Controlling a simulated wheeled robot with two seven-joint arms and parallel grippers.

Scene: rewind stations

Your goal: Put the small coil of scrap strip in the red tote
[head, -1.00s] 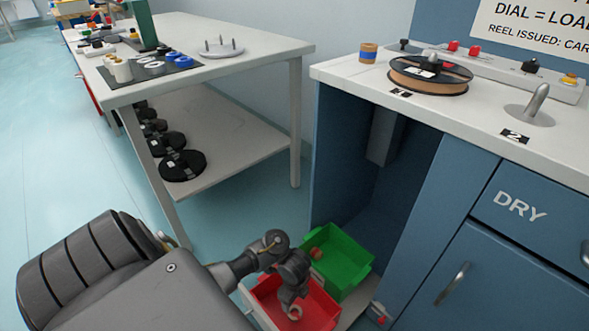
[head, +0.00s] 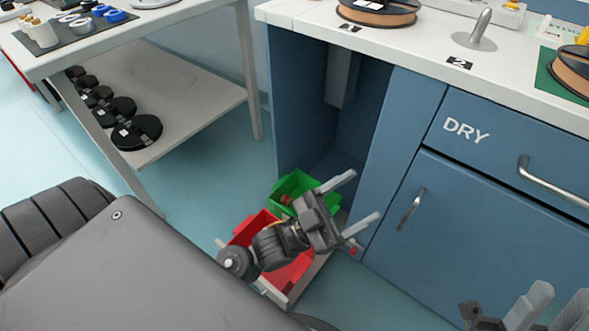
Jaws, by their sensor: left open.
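The red tote (head: 297,272) sits low on a pale base, below the open bay of the blue cabinet. My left wrist and gripper pass over it and hide much of its inside. My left gripper (head: 364,195) is open, its two grey fingers spread and pointing up and right, with nothing seen between them. I cannot make out the small coil of scrap strip; the arm may hide it. My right gripper (head: 562,296) shows at the bottom right corner, with its fingers apart and nothing seen between them.
A green tote (head: 292,186) stands behind the red one, with a small reddish-brown thing (head: 287,199) in it. The blue cabinet (head: 440,215) is close on the right, with handles sticking out. A white table (head: 190,110) with black reels on its shelf stands left.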

